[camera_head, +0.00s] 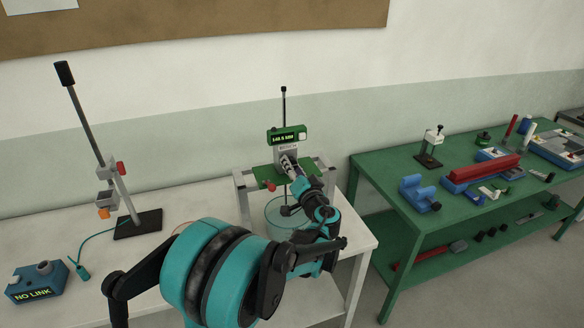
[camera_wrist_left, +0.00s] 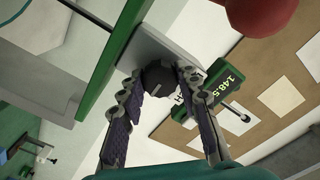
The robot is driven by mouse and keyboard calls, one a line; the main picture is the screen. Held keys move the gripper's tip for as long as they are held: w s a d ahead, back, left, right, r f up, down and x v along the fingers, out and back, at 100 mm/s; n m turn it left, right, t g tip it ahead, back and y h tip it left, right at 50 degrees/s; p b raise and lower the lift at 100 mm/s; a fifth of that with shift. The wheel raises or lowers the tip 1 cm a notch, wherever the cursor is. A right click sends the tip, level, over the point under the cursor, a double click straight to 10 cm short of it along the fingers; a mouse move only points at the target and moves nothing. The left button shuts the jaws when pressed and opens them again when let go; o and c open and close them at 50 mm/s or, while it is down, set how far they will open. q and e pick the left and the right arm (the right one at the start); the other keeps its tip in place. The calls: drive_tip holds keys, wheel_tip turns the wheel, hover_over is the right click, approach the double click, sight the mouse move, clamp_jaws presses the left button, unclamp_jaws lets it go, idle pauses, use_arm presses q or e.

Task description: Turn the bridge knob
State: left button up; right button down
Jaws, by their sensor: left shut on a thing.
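The bridge knob (camera_wrist_left: 158,84) is dark and round with a pale mark on its face. It sits on a grey block (camera_wrist_left: 150,45) in the left wrist view. My left gripper (camera_wrist_left: 159,88) has a finger on each side of the knob and is shut on it. In the head view my left gripper (camera_head: 288,162) reaches the grey block of the bridge (camera_head: 282,153), and its fingers hide the knob. A green display (camera_head: 287,135) above the block reads about 148.5. My right gripper is in neither view.
The bridge stands over a round glass vessel (camera_head: 283,215) on the white table (camera_head: 200,205). A stand (camera_head: 138,222) and a "NO LINK" box (camera_head: 35,284) are left. A green bench (camera_head: 385,190) with tools is right.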

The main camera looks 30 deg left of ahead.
use_arm(q)
drive_tip(key=o, duration=1.2)
drive_tip(key=shift+c, duration=0.2)
drive_tip(key=v, duration=1.2)
